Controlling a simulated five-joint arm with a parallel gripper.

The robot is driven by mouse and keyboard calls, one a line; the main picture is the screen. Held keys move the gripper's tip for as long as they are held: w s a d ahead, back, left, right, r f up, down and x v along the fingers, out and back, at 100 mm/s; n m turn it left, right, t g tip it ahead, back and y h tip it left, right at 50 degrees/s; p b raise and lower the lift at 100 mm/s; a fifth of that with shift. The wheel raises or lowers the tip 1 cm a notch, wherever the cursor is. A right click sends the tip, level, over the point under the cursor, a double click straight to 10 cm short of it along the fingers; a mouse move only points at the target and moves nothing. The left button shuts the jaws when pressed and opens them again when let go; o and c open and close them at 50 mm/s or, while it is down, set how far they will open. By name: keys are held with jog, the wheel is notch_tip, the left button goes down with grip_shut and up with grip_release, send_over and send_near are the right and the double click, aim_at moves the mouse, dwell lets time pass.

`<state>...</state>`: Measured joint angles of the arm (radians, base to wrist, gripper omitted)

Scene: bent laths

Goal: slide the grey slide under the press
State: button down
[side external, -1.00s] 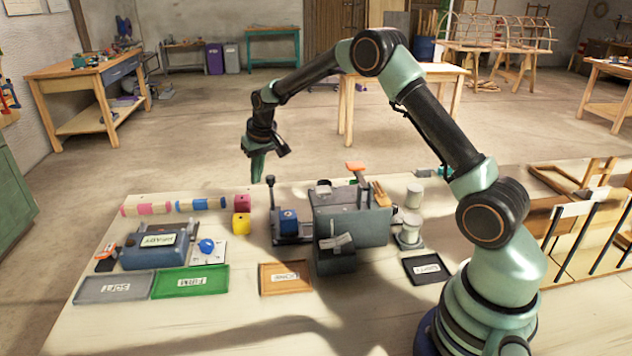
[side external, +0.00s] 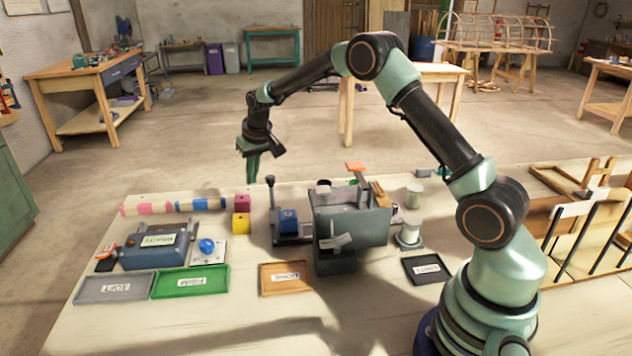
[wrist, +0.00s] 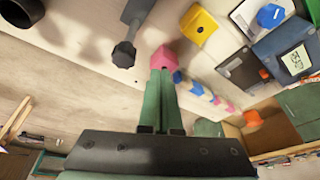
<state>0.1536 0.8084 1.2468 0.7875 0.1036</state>
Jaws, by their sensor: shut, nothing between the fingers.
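The grey slide (side external: 291,240) lies on the bench at the left side of the press, with a blue block (side external: 288,220) on it and an upright post with a dark knob (side external: 270,181) at its left end. The knob (wrist: 124,54) also shows in the wrist view, left of my fingertips. The press (side external: 350,228) is a grey box; its inside is hidden. My gripper (side external: 252,180) is shut and empty, in the air to the left of the knob. In the wrist view its green fingertips (wrist: 163,70) overlap the pink cube (wrist: 165,55); contact cannot be told.
A pink cube (side external: 242,202) and a yellow cube (side external: 241,223) stand left of the slide. A blue-grey device (side external: 158,249) and grey (side external: 112,288), green (side external: 190,282), wooden (side external: 286,278) and black (side external: 427,268) trays lie in front. White cylinders (side external: 411,228) stand right of the press.

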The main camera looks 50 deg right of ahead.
notch_tip(320, 180, up, 6)
dwell(0.8)
jog(key=shift+r, duration=0.15)
jog(key=s+a+r+n+t, duration=0.1)
jog(key=s+a+r, duration=0.2)
jog(key=s+r, duration=0.35)
jog(key=s+a+r+n, duration=0.1)
jog(key=s+a+r, duration=0.2)
jog(key=s+r, duration=0.35)
jog(key=s+a+f, duration=0.1)
jog(key=s+f, duration=0.1)
jog(key=s, duration=0.6)
jog(key=s+a+f+n+t, duration=0.1)
jog(key=s+a+f, duration=0.1)
jog(key=s, duration=0.6)
jog(key=shift+s+f+y, duration=0.15)
jog(key=shift+f+y, duration=0.05)
jog(key=shift+y, duration=0.1)
